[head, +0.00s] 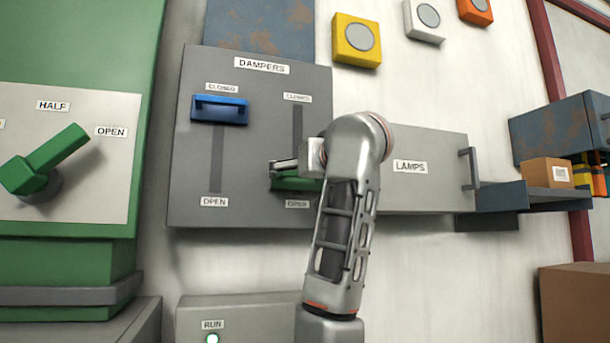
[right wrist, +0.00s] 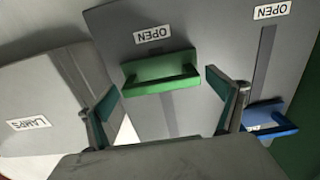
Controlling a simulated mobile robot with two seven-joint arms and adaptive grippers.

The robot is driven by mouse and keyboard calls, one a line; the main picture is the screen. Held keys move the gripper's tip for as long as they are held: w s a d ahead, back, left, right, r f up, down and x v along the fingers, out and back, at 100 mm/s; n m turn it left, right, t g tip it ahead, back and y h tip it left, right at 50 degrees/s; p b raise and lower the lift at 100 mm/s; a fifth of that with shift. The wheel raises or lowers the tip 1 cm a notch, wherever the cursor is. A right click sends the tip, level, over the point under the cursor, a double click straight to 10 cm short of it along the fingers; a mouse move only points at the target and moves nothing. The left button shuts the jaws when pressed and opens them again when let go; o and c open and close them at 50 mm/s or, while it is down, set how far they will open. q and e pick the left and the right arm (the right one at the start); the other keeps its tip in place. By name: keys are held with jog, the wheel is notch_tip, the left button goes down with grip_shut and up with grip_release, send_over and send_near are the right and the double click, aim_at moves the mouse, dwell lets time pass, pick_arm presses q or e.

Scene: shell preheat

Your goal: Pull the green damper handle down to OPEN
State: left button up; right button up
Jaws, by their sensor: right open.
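The green damper handle (head: 297,184) is at the bottom end of the right-hand slot on the grey dampers panel (head: 245,130), just above its OPEN label. In the right wrist view, which looks upside down, the green handle (right wrist: 160,73) lies by the OPEN label (right wrist: 154,34). My right gripper (head: 284,167) is at the handle in the head view, and the arm hides part of it. In the wrist view my right gripper (right wrist: 161,92) is open, its fingers apart with the handle ahead of the gap. I cannot tell whether they touch. My left gripper is out of view.
The blue damper handle (head: 220,109) is at the CLOSED top of the left-hand slot. A grey lamps box (head: 425,170) stands right of the panel. A green lever (head: 45,160) points toward OPEN at far left. A RUN panel (head: 240,310) is below.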

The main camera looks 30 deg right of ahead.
jog(key=v, duration=1.2)
jog(key=shift+f, duration=0.1)
